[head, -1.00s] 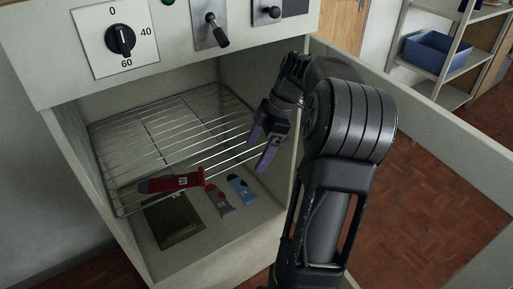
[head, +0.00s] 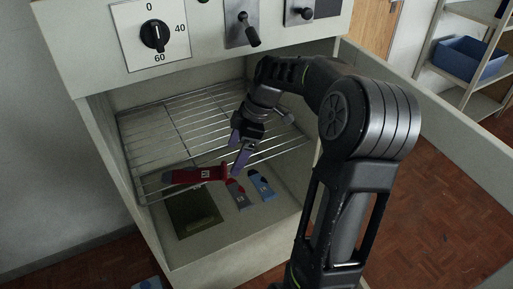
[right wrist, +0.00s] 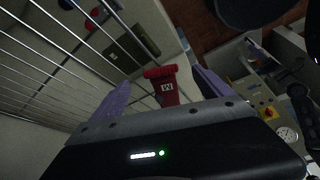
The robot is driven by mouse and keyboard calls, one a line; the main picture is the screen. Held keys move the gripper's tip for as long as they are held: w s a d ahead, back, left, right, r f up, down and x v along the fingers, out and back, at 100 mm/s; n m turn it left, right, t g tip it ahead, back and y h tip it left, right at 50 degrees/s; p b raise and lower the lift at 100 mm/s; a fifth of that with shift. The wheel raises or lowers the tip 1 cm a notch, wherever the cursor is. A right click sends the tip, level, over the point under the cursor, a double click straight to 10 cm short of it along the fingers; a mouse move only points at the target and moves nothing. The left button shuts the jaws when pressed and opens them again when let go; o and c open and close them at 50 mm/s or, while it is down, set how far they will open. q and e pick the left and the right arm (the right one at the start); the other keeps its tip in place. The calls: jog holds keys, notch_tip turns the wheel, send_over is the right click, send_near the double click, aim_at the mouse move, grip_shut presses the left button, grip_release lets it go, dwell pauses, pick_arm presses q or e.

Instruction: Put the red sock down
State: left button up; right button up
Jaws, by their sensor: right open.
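The red sock (head: 195,176), with a pale mark and a dark end, lies across the front edge of the wire rack (head: 150,130) inside the open cabinet. My right gripper (head: 239,160) is open, its purple fingers near the sock's right end in the head view. In the right wrist view the red sock (right wrist: 166,88) shows between the spread fingers of the gripper (right wrist: 158,92). No grip on it shows, and I cannot tell whether a finger touches it. My left gripper is not in view.
Below the rack, a grey-and-red sock (head: 238,195) and a blue sock (head: 261,186) lie beside a dark green plate (head: 195,213) on the cabinet floor (head: 230,242). A control panel with a dial (head: 154,36) overhangs the opening. A blue bin (head: 467,58) stands on shelves.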

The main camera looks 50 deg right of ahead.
aim_at(227, 170)
jog(key=shift+x, duration=2.5)
jog(key=shift+c, duration=0.3)
jog(key=c, duration=1.4)
